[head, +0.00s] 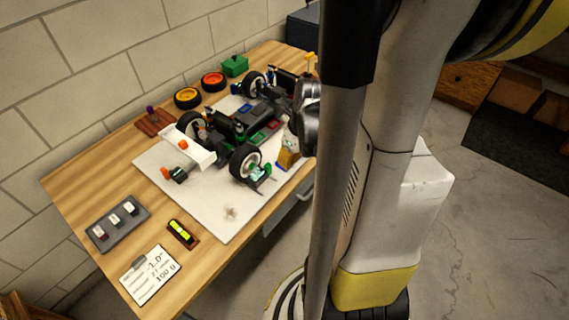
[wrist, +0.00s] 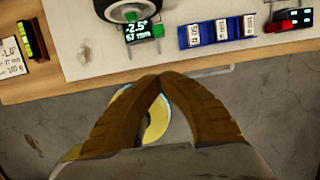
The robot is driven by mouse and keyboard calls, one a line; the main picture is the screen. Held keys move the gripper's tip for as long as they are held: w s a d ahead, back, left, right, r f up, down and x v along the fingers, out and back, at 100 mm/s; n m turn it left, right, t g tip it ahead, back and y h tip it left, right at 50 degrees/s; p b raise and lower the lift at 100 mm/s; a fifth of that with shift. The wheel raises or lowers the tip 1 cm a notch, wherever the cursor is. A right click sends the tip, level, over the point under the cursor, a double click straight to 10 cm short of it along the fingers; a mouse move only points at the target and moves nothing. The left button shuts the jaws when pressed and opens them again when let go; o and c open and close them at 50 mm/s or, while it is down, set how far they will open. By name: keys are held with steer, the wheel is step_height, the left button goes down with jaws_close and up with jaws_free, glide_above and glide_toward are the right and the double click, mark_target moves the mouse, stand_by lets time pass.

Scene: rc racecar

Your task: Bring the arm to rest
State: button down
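My gripper (wrist: 157,78) shows in the wrist view with its two brown fingers meeting at the tips. Nothing shows between them except a view of my yellow and white base below. The fingertips appear just off the front edge of the wooden workbench (wrist: 60,88), over the floor. In the head view my arm column covers much of the right side, and the gripper is mostly hidden there. The RC car (head: 262,112) stands on a white board (head: 205,210) on the bench, apart from the gripper in the wrist view.
A small display (wrist: 137,32) stands by a wheel, with a blue tray (wrist: 217,31) beside it. The bench also holds a grey tray (head: 118,225), a spirit level (head: 182,234), a card (head: 150,275), two loose tires (head: 188,97) and a green box (head: 235,65). Concrete floor (head: 480,210) lies open to the right.

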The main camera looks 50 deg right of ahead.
steer(key=shift+s+r, duration=0.1)
steer(key=shift+r, duration=0.45)
steer(key=a+r+n+t, duration=0.1)
steer(key=a+r+n, duration=0.4)
steer(key=n, duration=0.6)
steer(key=a+r+n+t, duration=0.2)
steer(key=a+r+n, duration=0.2)
steer(key=a+n, duration=0.6)
steer(key=w+a+r+n+t, duration=0.1)
steer(key=a+r+n, duration=0.4)
steer(key=n, duration=0.9)
steer(key=shift+a+r, duration=0.3)
steer(key=shift+a, duration=0.85)
steer(key=shift+w, duration=0.1)
